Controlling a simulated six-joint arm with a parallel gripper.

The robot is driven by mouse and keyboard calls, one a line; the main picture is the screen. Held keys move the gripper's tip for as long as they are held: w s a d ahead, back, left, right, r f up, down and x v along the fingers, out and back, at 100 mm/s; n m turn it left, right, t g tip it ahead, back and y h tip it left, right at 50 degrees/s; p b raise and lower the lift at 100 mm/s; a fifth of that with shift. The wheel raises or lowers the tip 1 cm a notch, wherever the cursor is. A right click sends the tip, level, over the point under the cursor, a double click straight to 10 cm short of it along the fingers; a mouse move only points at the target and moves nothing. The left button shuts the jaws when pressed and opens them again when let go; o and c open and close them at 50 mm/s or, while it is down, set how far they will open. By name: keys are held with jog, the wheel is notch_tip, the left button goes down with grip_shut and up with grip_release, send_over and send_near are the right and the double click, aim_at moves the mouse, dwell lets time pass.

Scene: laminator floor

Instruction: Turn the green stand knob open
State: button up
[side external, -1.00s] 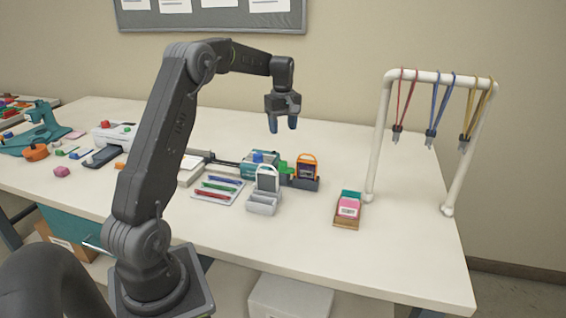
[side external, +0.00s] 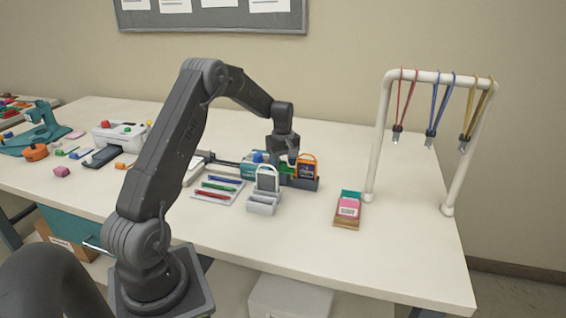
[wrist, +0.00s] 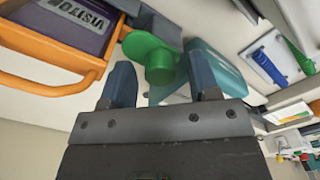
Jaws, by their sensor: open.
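The green stand knob (wrist: 159,66) shows in the wrist view as a short green cylinder beside a flat green disc, on a teal body (wrist: 215,68). My gripper (wrist: 163,82) is open, with its two blue-tipped fingers on either side of the knob's near end in that view. I cannot tell whether either finger touches it. In the side external view my gripper (side external: 284,162) is low over the teal device (side external: 248,165) and hides most of the knob. Only a little green (side external: 287,169) shows there.
An orange-framed badge holder (side external: 306,168) stands close on the right; its orange frame (wrist: 50,88) is near one finger in the wrist view. A grey holder (side external: 265,190) stands in front.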

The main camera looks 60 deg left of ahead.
jog(key=shift+c, duration=0.5)
jog(key=c, duration=0.8)
jog(key=shift+c, duration=0.2)
jog(key=m, duration=0.4)
jog(key=shift+m, duration=0.3)
jog(key=m, duration=0.9)
jog(key=shift+m, duration=2.2)
